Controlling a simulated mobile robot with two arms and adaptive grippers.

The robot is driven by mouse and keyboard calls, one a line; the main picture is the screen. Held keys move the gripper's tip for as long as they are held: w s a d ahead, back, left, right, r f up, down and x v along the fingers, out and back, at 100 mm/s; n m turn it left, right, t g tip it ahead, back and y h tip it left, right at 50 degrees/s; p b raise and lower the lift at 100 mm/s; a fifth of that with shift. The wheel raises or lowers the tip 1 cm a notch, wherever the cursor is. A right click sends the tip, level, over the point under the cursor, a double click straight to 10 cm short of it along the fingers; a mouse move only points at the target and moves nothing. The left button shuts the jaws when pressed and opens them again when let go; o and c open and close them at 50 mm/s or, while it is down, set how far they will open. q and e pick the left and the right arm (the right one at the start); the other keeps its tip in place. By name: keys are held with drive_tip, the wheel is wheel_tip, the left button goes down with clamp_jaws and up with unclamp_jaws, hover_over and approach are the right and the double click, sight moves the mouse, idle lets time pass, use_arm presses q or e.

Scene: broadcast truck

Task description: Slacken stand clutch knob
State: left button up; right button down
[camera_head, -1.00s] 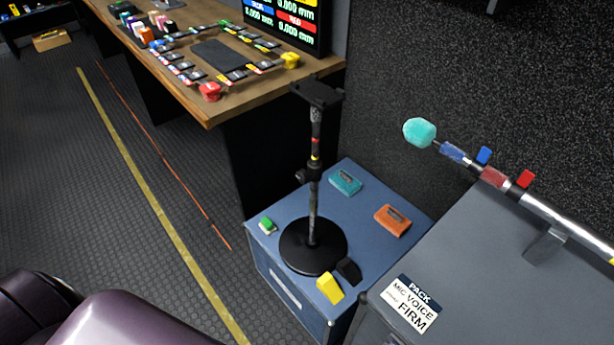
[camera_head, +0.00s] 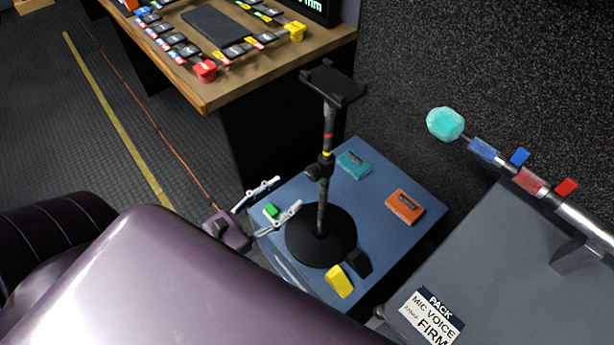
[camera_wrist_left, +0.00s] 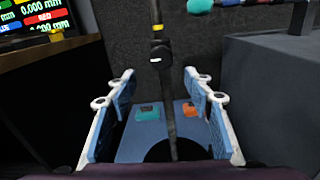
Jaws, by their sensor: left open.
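The black stand (camera_head: 322,205) is upright on the blue case, with a round base, a thin pole and a flat holder on top. Its clutch knob (camera_head: 313,173) is a small dark knob on the left of the collar, about halfway up the pole. In the left wrist view the clutch collar (camera_wrist_left: 160,48) is above and beyond the fingertips, in line with the gap. My left gripper (camera_head: 288,192) is open and empty, left of the pole and lower than the knob. Its fingers point toward the stand, apart from it. My right gripper is not in view.
The blue case (camera_head: 285,255) also bears a teal box (camera_head: 353,164), an orange box (camera_head: 404,206), and green, yellow and black blocks. A wooden desk (camera_head: 270,58) is behind. A grey case (camera_head: 470,270) with a microphone boom (camera_head: 590,222) is at right.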

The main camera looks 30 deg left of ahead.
sight(310, 176)
use_arm(q)
drive_tip(key=shift+m, duration=0.5)
drive_tip(key=x, duration=0.2)
drive_tip(key=p+x, duration=0.1)
drive_tip(key=x, duration=0.1)
drive_tip(key=r+p+x, duration=0.1)
drive_tip(key=x, duration=0.1)
drive_tip(key=shift+w+d, duration=0.1)
drive_tip(key=shift+d, duration=0.05)
drive_tip(key=shift+w+d+f, duration=0.15)
drive_tip(key=shift+w+d, duration=0.1)
drive_tip(key=shift+w, duration=0.45)
drive_tip(key=shift+c, duration=0.6)
drive_tip(key=c, duration=1)
